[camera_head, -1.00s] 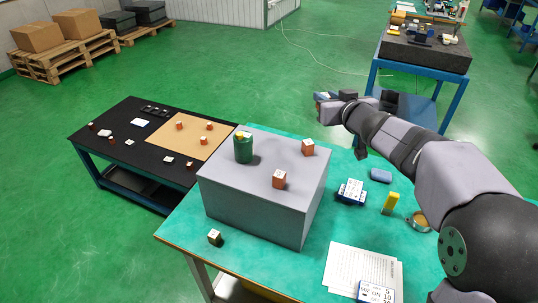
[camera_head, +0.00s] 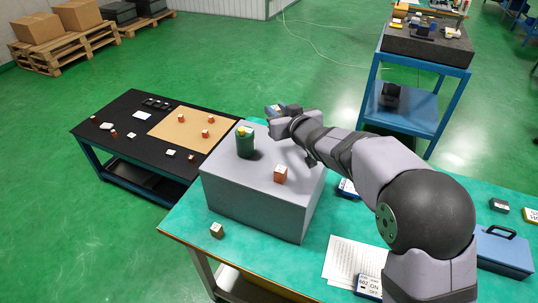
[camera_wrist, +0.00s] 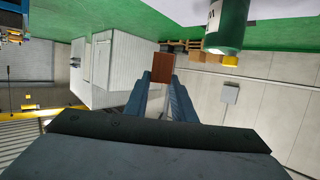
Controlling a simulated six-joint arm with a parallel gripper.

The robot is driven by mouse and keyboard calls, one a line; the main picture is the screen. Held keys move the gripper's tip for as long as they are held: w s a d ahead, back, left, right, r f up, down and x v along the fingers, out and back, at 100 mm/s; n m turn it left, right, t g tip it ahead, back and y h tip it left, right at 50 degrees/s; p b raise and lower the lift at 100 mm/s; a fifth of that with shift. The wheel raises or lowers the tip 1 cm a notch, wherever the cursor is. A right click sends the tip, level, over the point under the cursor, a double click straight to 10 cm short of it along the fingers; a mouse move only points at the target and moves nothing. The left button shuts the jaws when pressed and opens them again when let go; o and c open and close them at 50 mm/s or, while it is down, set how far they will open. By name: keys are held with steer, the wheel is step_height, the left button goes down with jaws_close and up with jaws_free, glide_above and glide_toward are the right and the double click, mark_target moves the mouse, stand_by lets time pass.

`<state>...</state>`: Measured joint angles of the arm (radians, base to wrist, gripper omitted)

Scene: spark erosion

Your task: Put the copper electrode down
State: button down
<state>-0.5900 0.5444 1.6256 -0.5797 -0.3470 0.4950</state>
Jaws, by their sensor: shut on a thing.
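A copper electrode (camera_wrist: 163,62), a small reddish-brown block, sits between the fingertips of my gripper (camera_wrist: 161,80) in the wrist view. My gripper (camera_head: 274,110) is shut on it, held in the air beyond the grey box (camera_head: 250,213) in the head view. The block itself is hardly visible there. Another copper block (camera_head: 280,174) stands on the near part of the box top. A dark green bottle with a yellow top (camera_head: 245,142) stands on the box too. It also shows close by at the upper right of the wrist view (camera_wrist: 228,25). My arm covers the box's far right corner.
The green bench (camera_head: 189,220) holds a small block (camera_head: 217,230), papers (camera_head: 350,262) and a blue toolbox (camera_head: 504,250). The black table (camera_head: 112,158) at left has a tan mat (camera_head: 180,135) with several copper blocks. A blue cart (camera_head: 420,104) stands behind.

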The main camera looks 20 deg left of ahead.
steer(key=p, duration=0.2)
glide_above(277, 150)
steer(key=shift+s+f, duration=0.15)
steer(key=shift+f, duration=4.8)
steer(key=shift+a+f+b, duration=0.1)
steer(key=shift+f+b, duration=0.05)
steer(key=shift+b, duration=0.25)
steer(key=c, duration=1.9)
jaws_free()
steer(key=shift+f, duration=0.15)
steer(key=o, duration=0.4)
steer(key=shift+r, duration=0.25)
steer(key=b+v, duration=0.3)
steer(key=v, duration=0.9)
